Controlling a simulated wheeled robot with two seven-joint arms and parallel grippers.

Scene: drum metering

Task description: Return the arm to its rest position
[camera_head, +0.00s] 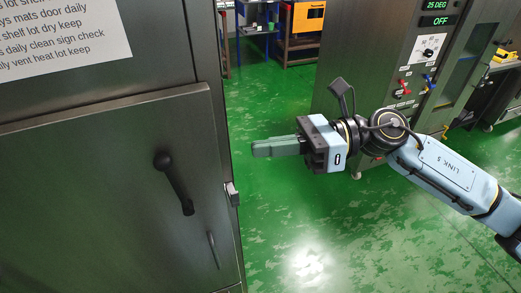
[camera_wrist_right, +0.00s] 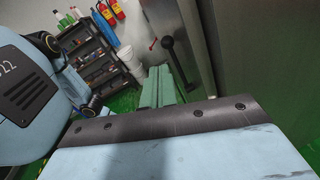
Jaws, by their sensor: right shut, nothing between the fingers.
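My right arm comes in from the right in the head view, with its light blue links stretched out above the green floor. My right gripper (camera_head: 256,148) points left, its green fingers shut together with nothing between them. It is in the gap beside the steel cabinet, apart from the cabinet's edge. The right wrist view also shows the shut green fingers (camera_wrist_right: 159,75) beyond the gripper body. My left gripper is in neither view.
A steel cabinet with a closed door (camera_head: 100,190) and black handle (camera_head: 174,183) fills the left. A control cabinet (camera_head: 385,70) with displays and knobs stands behind my arm. In the wrist view, a loaded shelf (camera_wrist_right: 97,62) and a white bucket (camera_wrist_right: 130,62) stand beyond. Green floor (camera_head: 290,220) is clear.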

